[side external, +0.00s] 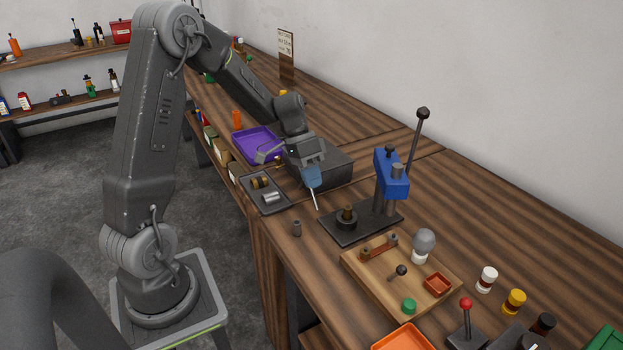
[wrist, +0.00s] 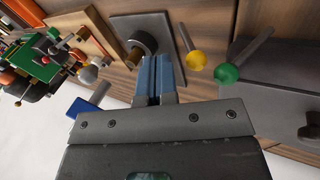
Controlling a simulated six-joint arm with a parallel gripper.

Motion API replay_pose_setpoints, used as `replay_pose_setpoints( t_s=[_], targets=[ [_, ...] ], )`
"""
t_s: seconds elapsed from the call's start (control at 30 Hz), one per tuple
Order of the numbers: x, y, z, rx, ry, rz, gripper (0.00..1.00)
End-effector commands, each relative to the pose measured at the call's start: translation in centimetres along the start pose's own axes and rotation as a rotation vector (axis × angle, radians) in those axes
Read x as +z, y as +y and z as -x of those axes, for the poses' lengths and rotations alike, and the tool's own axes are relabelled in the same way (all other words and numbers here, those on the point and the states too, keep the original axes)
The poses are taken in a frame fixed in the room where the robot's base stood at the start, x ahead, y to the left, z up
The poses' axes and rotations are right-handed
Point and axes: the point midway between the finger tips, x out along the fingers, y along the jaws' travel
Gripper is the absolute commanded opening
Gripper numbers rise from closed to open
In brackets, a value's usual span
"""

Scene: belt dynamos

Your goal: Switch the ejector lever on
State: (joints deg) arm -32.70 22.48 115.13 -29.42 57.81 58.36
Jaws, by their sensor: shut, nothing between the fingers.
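No label shows which lever is the ejector lever. In the wrist view, a lever with a yellow ball knob (wrist: 196,60) stands just right of my fingertips, beside the press base (wrist: 132,27). A lever with a green ball knob (wrist: 227,73) stands further right, near the dark grey box (wrist: 285,85). My gripper (wrist: 156,62) is shut and empty, its blue fingers apart from the yellow knob in the picture. In the side view my gripper (side external: 313,184) is between the grey box and the press; a thin pale rod shows below it, and both knobs are hidden.
The blue press head (side external: 391,175) has a tall black-knobbed handle (side external: 423,113). A purple tray (side external: 256,133) and a dark parts tray (side external: 281,205) lie to the left. In front are a wooden board (side external: 374,288), a red-knobbed lever (side external: 466,304) and several bottles.

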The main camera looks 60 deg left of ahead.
Motion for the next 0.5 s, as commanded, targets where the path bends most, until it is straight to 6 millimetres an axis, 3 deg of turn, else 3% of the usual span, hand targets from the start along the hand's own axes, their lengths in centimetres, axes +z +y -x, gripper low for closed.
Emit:
replay_pose_setpoints(
  t_s=[0.2, 0.5],
  targets=[
    [0.1, 3.4, 2.0, -0.003, 0.003, -0.004, 0.00],
    [0.1, 3.1, 8.7, -0.003, 0.004, 0.000, 0.00]
  ],
)
